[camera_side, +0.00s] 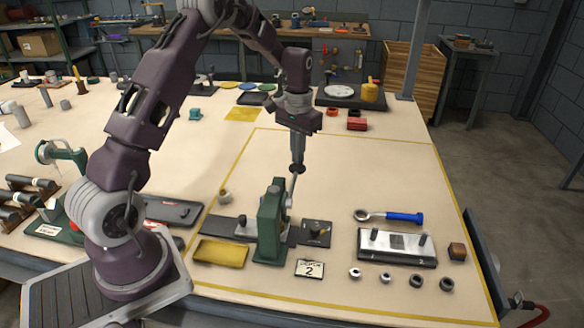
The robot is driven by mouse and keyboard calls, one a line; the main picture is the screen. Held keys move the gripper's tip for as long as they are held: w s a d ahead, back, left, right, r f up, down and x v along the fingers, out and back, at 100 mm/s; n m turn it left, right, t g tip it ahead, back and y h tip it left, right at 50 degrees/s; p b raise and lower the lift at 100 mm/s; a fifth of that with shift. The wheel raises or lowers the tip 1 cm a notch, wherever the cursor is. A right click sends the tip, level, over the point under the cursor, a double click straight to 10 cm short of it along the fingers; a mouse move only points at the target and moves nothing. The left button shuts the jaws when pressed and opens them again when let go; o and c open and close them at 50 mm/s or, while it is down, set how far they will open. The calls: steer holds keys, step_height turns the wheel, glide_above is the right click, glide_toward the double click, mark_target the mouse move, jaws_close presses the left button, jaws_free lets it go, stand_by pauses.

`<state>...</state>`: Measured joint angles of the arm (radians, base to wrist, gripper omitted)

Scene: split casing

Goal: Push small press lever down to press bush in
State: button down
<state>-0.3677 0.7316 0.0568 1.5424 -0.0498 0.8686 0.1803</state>
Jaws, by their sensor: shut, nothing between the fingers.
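The small press (270,222) is a green upright stand on the table, inside the yellow outline. Its lever (291,190) is a thin light rod that rises steeply at the press's right side. My gripper (297,173) is shut and empty, pointing down at the top end of the lever. It appears to be at or just above the lever tip; I cannot tell whether they touch. The bush under the press ram is hidden or too small to make out.
A yellow tray (221,253) lies left of the press, and a dark plate (316,233) right of it. A blue-handled ratchet (390,216), a fixture block (397,246) and several small rings stand farther right.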

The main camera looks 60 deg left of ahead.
steer(key=shift+w+a+f, duration=0.1)
steer(key=shift+f, duration=0.8)
stand_by(1.0)
stand_by(0.4)
step_height(320, 180, up, 11)
stand_by(0.7)
steer(key=s+d+r+m+t, duration=0.2)
steer(key=s+d+r+t, duration=0.1)
steer(key=s+d+r, duration=1.1)
steer(key=s+d+f+t, duration=0.1)
steer(key=s+d+f, duration=0.1)
steer(key=s, duration=0.5)
steer(key=s+d+f+m+t, duration=0.1)
steer(key=s+d+f, duration=0.1)
steer(key=s, duration=0.5)
steer(key=shift+s+f+t, duration=0.3)
steer(key=shift+s+f, duration=0.1)
steer(key=shift+f, duration=0.25)
